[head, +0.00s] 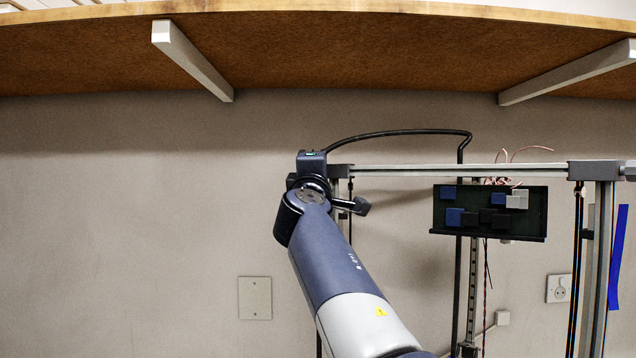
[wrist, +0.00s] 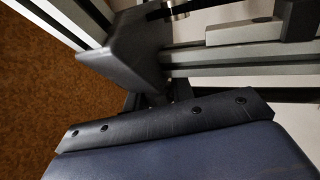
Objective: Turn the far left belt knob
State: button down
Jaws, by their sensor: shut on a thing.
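The far left top corner of the metal frame is mostly behind my arm in the head view. My gripper (head: 314,172) is up at that corner, shut, with its fingertips hard to make out. In the wrist view my gripper's dark screwed bar and blue body fill the bottom, and a dark grey block (wrist: 125,52) stands just beyond them beside the metal rails (wrist: 238,58). The belt knob and the contact on it are hidden, so its angle cannot be told.
The frame's top rail (head: 450,170) runs right to a dark corner bracket (head: 593,171). A dark panel with coloured blocks (head: 490,211) hangs below the rail. A brown shelf (head: 370,50) with pale brackets overhangs above. A black cable (head: 400,133) arches behind my gripper.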

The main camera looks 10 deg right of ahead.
jog(key=c, duration=1.2)
grip_release()
jog(key=shift+s+a+f, duration=0.1)
jog(key=shift+s+f, duration=0.1)
jog(key=shift+s, duration=0.05)
jog(key=b+v, duration=0.5)
jog(key=v, duration=0.5)
jog(key=shift+s, duration=0.15)
jog(key=shift+c, duration=0.3)
